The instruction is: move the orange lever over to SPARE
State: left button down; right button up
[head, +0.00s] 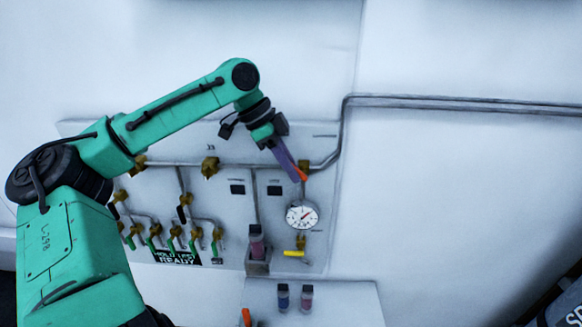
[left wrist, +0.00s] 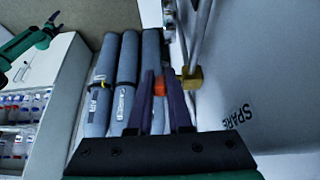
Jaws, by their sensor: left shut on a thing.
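The orange lever (head: 299,174) is on the wall panel (head: 222,190), by a brass valve above the round gauge. My left gripper (head: 293,166) reaches it from the upper left. In the left wrist view, the orange lever (left wrist: 159,88) shows between the two dark fingers of my left gripper (left wrist: 166,100), which is shut on it. A brass valve body (left wrist: 190,78) is just right of the fingers. The SPARE label (left wrist: 238,117) is on the pale surface to the right. A green arm with a dark end (left wrist: 50,24) shows small at upper left; its jaws are unclear.
The gauge (head: 302,215) and a yellow handle (head: 294,253) are below the lever. Several green-handled valves (head: 174,237) line the panel's lower left. Grey cylinders (left wrist: 126,85) and a shelf of vials (left wrist: 22,120) show in the wrist view. The wall right of the panel is bare below the pipes.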

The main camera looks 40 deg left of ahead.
pick_arm(q)
jog(key=shift+f, duration=0.1)
jog(key=c, duration=0.8)
grip_release()
jog(key=shift+c, duration=0.2)
jog(key=shift+w+d, duration=0.1)
jog(key=shift+w, duration=0.05)
jog(key=v, duration=1.4)
jog(key=shift+r, duration=0.25)
jog(key=shift+f, duration=0.1)
